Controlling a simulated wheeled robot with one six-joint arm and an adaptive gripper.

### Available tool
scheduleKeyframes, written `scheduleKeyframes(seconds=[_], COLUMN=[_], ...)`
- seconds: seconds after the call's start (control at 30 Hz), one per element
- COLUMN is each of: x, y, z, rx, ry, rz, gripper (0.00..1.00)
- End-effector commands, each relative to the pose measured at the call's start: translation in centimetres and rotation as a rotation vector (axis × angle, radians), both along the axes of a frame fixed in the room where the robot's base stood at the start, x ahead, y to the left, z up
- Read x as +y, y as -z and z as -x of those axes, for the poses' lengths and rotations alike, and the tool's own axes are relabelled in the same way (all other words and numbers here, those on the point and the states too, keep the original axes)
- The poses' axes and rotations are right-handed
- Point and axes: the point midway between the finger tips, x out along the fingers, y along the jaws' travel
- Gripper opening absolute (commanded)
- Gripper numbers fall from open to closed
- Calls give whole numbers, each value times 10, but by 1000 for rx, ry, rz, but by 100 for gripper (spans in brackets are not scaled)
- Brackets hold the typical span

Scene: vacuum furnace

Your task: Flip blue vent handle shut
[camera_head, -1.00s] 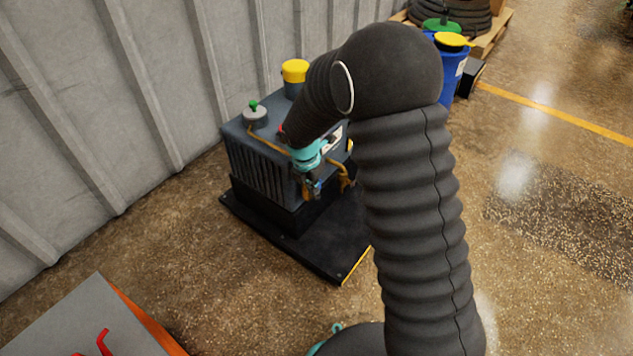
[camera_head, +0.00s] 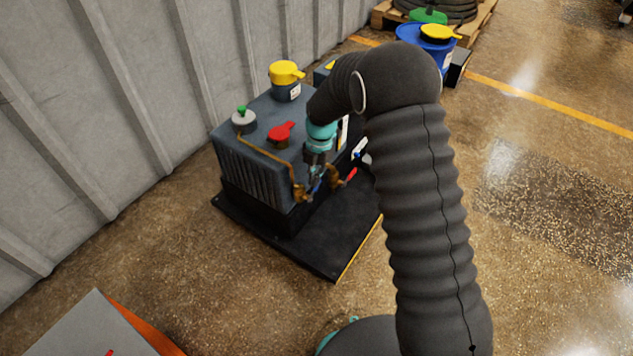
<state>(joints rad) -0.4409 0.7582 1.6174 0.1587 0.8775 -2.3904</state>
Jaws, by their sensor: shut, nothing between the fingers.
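A dark box-shaped unit (camera_head: 262,172) stands by the wall, with brass valve fittings (camera_head: 299,193) on its front right side. A small blue piece, apparently the blue vent handle (camera_head: 318,186), shows at these fittings, right at my fingertips. It is small and partly covered, so its angle is unclear. My gripper (camera_head: 315,178) is shut and empty, pointing down at the fittings. I cannot tell whether it touches the handle. A red handle (camera_head: 350,175) sticks out just right of my gripper.
The unit's top carries a yellow cap (camera_head: 287,73), a red cap (camera_head: 281,131) and a green-knobbed cap (camera_head: 243,119). A black base plate (camera_head: 318,252) lies below. A blue drum (camera_head: 425,45) stands behind my arm. A grey-topped orange-edged surface (camera_head: 85,330) is at lower left. Open floor lies right.

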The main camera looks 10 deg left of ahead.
Motion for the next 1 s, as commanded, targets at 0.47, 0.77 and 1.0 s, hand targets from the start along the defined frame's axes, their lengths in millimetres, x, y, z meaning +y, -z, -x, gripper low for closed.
scheduleKeyframes(seconds=[0.47,0.77,1.0], x=[-10,-11,-7], y=[13,15,20], z=[-18,-17,-8], rx=[0,-1,-1], ry=[1,5,4], rz=[0,1,1], gripper=[0,0,0])
